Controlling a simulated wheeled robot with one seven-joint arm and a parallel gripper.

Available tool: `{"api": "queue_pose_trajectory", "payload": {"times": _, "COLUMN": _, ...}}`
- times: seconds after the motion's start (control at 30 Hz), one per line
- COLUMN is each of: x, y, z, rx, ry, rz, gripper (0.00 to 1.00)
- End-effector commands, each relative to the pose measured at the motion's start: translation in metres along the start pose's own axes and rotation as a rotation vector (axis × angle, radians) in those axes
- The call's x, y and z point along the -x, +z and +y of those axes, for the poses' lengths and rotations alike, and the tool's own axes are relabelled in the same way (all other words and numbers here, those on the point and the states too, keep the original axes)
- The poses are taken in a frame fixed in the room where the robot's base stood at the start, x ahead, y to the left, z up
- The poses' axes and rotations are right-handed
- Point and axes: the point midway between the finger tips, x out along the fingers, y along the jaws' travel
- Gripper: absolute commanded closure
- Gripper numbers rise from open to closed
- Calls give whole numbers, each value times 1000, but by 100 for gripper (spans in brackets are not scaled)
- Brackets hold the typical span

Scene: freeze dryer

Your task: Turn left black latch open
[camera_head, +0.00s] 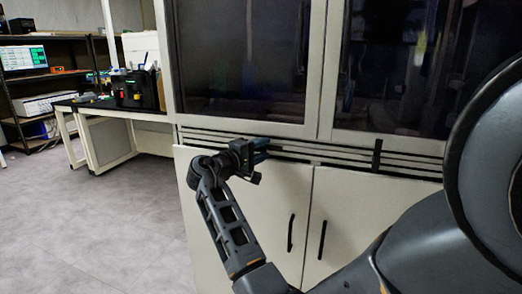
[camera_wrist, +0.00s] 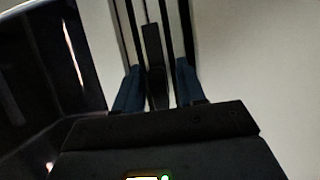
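The left black latch (camera_wrist: 152,45) is on the striped rail band of the cabinet front. In the wrist view it lies lengthwise along the rails, between my two blue fingers. My gripper (camera_wrist: 158,82) is open, with one finger on each side of the latch and a visible gap at each side. In the head view my gripper (camera_head: 262,148) is at the rail band below the left glass door, and it hides most of the latch. A second black latch (camera_head: 377,154) stands upright across the rails farther right.
Dark glass doors (camera_head: 240,55) sit above the rail band. White lower doors with black handles (camera_head: 291,233) are below it. A workbench (camera_head: 130,112) and a shelf with a monitor (camera_head: 24,58) stand at the left. The floor (camera_head: 100,225) at left is clear.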

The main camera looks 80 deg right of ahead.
Motion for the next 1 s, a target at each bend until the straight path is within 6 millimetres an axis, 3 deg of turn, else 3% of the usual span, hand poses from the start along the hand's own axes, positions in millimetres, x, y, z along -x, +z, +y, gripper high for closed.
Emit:
{"api": "queue_pose_trajectory", "payload": {"times": 0.33, "x": 6, "y": -1, "z": 1, "rx": 0, "ry": 1, "rz": 3, "gripper": 57}}
{"api": "queue_pose_trajectory", "payload": {"times": 0.73, "x": 65, "y": -1, "z": 0, "rx": 0, "ry": 1, "rz": 4, "gripper": 57}}
{"api": "queue_pose_trajectory", "payload": {"times": 1.0, "x": 79, "y": 0, "z": 0, "rx": 1, "ry": 1, "rz": 1, "gripper": 57}}
